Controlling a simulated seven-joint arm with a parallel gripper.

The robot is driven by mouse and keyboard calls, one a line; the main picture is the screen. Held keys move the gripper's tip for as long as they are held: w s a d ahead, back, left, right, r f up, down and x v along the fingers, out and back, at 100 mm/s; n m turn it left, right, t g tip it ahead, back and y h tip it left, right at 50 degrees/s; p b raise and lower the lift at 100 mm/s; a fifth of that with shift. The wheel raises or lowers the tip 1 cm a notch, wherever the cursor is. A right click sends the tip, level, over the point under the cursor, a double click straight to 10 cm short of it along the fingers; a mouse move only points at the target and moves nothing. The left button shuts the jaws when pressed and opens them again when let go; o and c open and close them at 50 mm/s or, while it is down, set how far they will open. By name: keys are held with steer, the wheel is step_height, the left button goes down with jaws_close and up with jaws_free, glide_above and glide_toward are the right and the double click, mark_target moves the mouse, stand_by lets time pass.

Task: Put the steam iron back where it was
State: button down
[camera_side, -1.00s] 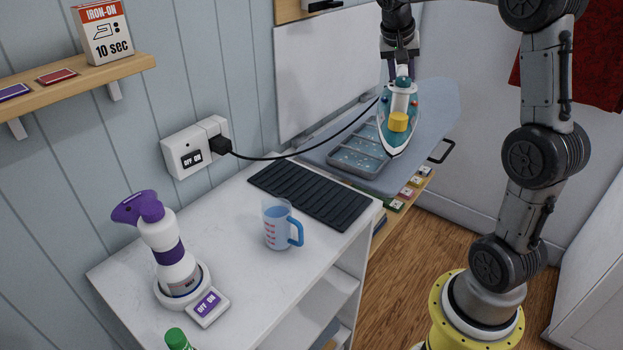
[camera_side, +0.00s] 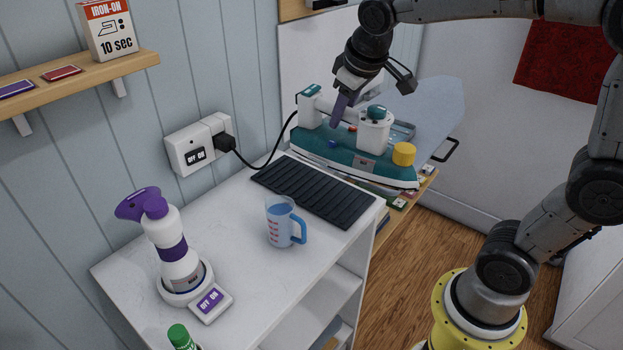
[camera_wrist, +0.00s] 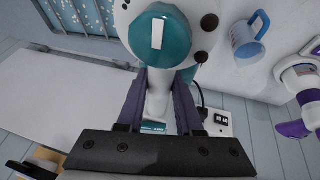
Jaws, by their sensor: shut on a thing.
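The steam iron (camera_side: 345,156), teal and white with a yellow knob, hangs from my gripper (camera_side: 342,108) in the side view. Its soleplate faces down and its nose points right. It appears above the far edge of the black ribbed mat (camera_side: 312,188); the gap below it is hard to judge. In the wrist view my gripper (camera_wrist: 160,98) has its purple fingers shut on either side of the iron's white handle (camera_wrist: 159,94). The iron's black cord runs to a plug (camera_side: 226,143) in the wall socket (camera_side: 189,155).
A blue measuring jug (camera_side: 279,226) stands on the white counter (camera_side: 245,270) in front of the mat. A purple-topped spray bottle (camera_side: 172,245) stands at the left. Behind the iron are a blue-grey ironing board (camera_side: 440,108) and a tray (camera_side: 403,131).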

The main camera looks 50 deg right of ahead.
steer(key=shift+w+a+r, duration=0.1)
steer(key=shift+w+a, duration=0.05)
steer(key=shift+w, duration=0.2)
steer(key=w+f, duration=0.1)
steer(key=w, duration=0.2)
steer(key=w+f, duration=0.1)
steer(key=w, duration=0.2)
steer(key=w+d+f, duration=0.1)
steer(key=w+f, duration=0.1)
steer(key=w, duration=0.1)
steer(key=shift+d, duration=0.1)
steer(key=w+a+x, duration=0.1)
steer(key=x, duration=0.8)
steer(key=shift+f, duration=0.4)
steer(key=c, duration=0.6)
jaws_free()
steer(key=shift+s+f, duration=0.1)
steer(key=shift+f, duration=0.1)
steer(key=shift+o, duration=0.2)
steer(key=shift+r, duration=0.1)
